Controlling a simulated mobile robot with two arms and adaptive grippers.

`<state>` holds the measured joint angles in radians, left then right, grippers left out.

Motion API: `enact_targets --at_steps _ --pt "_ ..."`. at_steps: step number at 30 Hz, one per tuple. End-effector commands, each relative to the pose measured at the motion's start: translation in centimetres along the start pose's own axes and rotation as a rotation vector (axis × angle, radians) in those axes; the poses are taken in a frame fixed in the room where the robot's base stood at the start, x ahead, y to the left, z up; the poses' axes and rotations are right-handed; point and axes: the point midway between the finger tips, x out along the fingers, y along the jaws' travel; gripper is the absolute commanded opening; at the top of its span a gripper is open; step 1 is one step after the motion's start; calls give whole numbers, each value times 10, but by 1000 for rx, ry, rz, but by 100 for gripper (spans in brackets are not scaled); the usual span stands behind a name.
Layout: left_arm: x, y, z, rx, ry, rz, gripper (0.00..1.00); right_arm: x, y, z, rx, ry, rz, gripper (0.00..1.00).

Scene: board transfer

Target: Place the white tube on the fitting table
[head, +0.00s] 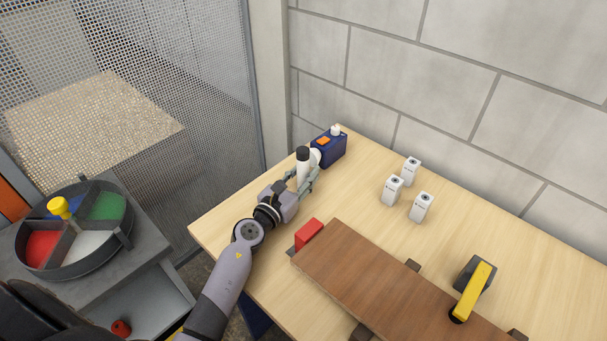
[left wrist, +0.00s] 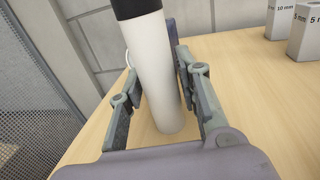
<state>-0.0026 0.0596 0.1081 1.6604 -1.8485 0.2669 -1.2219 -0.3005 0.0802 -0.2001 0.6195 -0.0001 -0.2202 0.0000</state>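The white tube (left wrist: 160,75) has a black cap and stands between the fingers of my left gripper (left wrist: 160,85). The head view also shows the tube (head: 302,168), upright at the far left of the light wooden table (head: 370,200). Whether its base touches the tabletop is hard to tell. My right gripper is not in view.
A blue box (head: 330,150) with an orange top part stands just behind the tube. Several white marked blocks (head: 392,190) stand to the right. A red block (head: 308,232), a brown board (head: 380,285) and a yellow-handled tool (head: 473,292) lie nearer. A round sorting tray (head: 75,262) is left.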

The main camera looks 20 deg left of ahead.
Motion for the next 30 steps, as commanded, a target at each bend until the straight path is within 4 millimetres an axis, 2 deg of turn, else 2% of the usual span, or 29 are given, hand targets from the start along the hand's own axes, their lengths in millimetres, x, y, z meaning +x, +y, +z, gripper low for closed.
enact_targets --at_steps 5,13,16,20,30 --pt "0 0 0 -1 0 0 45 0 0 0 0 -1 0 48" --pt "0 0 1 -1 0 0 45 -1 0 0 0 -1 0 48" --pt "0 0 7 -2 -1 1 45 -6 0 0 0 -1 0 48" --pt "-19 0 2 0 3 1 45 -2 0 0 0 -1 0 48" --pt "-92 0 1 0 2 0 45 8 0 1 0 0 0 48"
